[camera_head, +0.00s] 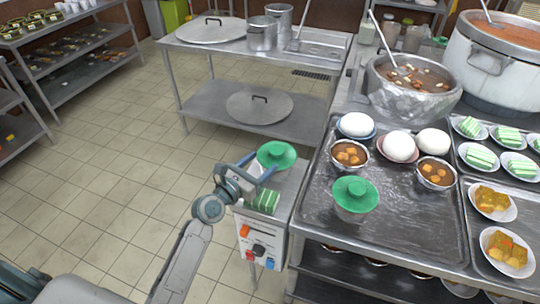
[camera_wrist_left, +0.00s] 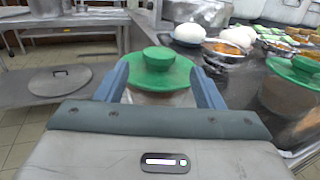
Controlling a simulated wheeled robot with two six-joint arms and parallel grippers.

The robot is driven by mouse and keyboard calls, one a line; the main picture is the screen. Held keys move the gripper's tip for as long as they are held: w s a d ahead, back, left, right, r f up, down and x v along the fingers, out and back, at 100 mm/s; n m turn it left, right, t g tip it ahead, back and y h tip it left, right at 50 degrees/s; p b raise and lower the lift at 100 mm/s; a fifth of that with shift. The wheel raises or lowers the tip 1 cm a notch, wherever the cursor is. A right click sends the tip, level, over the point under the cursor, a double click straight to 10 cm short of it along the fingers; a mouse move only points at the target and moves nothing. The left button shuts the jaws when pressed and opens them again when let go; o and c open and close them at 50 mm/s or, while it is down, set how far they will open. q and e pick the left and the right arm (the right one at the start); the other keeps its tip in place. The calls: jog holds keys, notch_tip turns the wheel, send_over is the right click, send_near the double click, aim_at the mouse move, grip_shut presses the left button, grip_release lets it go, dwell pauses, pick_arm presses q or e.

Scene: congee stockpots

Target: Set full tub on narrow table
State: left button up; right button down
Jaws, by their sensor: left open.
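A tub with a green lid (camera_head: 277,155) is over the far part of a narrow grey stand (camera_head: 286,192) with a control box on its front. I cannot tell whether its base touches the top. My left gripper (camera_head: 250,172) is open, with its blue fingers on either side of this tub; the lid (camera_wrist_left: 160,72) shows between the fingertips in the left wrist view. A second green-lidded tub (camera_head: 354,208) stands on the large metal tray, and its lid shows at the right of the left wrist view (camera_wrist_left: 296,72). My right gripper is not seen.
A green-and-white item (camera_head: 264,202) lies on the stand near my gripper. The tray (camera_head: 420,225) right of it carries bowls of brown food and white rounds. A stockpot (camera_head: 412,92) stands behind. A metal table (camera_head: 320,50) is at the back; floor at left is clear.

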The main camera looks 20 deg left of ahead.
pick_arm(q)
jog(key=v, duration=0.5)
jog(key=shift+s+a, duration=0.1)
jog(key=shift+s, duration=0.2)
dwell(1.0)
